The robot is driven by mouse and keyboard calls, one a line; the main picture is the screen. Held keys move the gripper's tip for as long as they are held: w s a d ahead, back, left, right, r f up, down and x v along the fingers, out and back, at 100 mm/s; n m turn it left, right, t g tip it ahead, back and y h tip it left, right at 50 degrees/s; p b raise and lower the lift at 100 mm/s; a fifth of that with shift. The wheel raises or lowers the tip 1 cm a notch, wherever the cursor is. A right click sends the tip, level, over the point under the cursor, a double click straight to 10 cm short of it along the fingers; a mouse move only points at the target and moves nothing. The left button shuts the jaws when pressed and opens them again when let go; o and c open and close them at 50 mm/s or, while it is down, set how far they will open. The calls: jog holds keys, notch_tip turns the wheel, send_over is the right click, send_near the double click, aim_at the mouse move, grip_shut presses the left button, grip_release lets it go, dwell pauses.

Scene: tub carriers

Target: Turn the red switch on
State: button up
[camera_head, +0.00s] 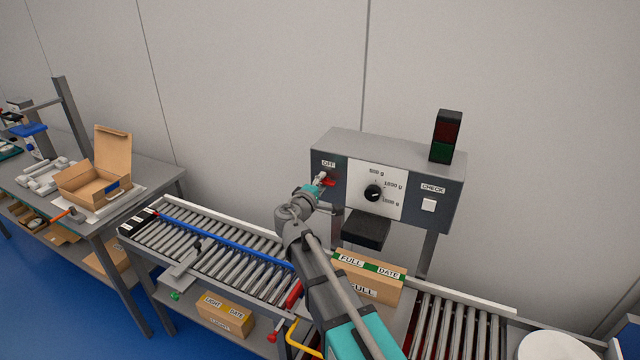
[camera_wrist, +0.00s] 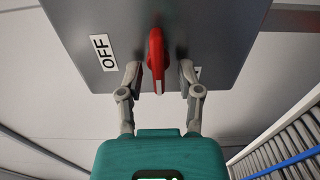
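The red switch (camera_head: 331,182) is a rotary handle on the dark left part of the grey control box's front. It also shows in the wrist view (camera_wrist: 156,48), where its handle runs nearly straight up and down in the picture. The OFF label (camera_head: 328,164) is above the switch in the head view and left of it in the wrist view (camera_wrist: 103,53). A second label (camera_wrist: 197,71) is mostly hidden behind a finger. My gripper (camera_wrist: 160,72) is open, with one finger on each side of the handle. Gaps show between fingers and handle. In the head view my gripper (camera_head: 320,181) is at the switch.
The control box (camera_head: 400,150) also bears a black dial (camera_head: 373,193), a white CHECK button (camera_head: 428,205) and an unlit-looking signal light (camera_head: 446,136). A roller conveyor (camera_head: 210,245) lies left, and a FULL/DATE carton (camera_head: 370,272) stands below the box. An open carton (camera_head: 92,186) is on the left table.

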jog(key=shift+a, duration=0.2)
jog(key=v, duration=1.2)
dwell(0.4)
